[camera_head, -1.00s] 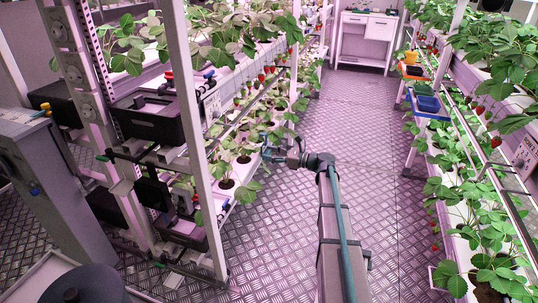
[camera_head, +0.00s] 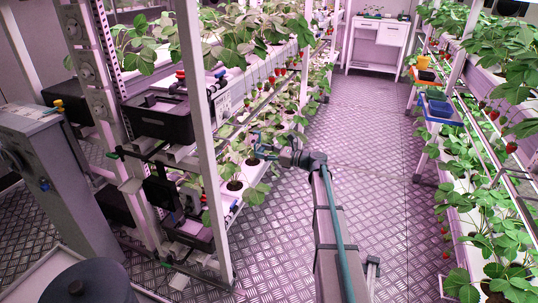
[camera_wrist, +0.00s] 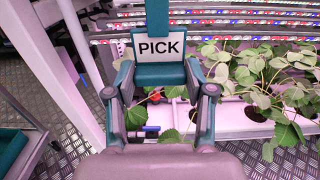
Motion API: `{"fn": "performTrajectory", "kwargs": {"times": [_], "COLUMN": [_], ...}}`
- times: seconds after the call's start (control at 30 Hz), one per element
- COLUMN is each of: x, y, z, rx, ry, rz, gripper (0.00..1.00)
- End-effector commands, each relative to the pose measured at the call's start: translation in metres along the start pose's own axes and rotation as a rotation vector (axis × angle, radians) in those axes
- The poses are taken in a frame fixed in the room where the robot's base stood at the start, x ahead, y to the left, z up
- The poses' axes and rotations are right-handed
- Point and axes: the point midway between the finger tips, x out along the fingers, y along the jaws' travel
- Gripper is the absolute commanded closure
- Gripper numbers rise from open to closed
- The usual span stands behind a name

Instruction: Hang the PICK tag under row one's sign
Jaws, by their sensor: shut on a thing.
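The PICK tag (camera_wrist: 160,48) is a white plate with black letters on a teal backing, with a teal strip rising above it. It is upright in the wrist view and faces the camera. My gripper (camera_wrist: 162,88) is shut on the tag's teal lower part, one finger on each side. In the head view my gripper (camera_head: 262,147) is small, beside the left rack's lower plants, and the tag is not clear there. A small white panel with dark marks (camera_head: 223,103) is on the left rack's near end; I cannot tell whether it is row one's sign.
The left rack's white post (camera_head: 197,130) and black bin (camera_head: 158,118) stand left of my gripper. Leaves and LED strips (camera_wrist: 245,40) lie behind the tag. The aisle floor (camera_head: 365,130) is clear.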

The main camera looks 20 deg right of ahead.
Motion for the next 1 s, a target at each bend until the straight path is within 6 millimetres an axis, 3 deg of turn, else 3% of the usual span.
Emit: {"fn": "performTrajectory", "kwargs": {"times": [1.0], "x": [0.074], "y": [0.000], "z": [-0.002], "rx": [-0.001], "ry": [0.000], "rz": [0.000], "gripper": [0.77]}}
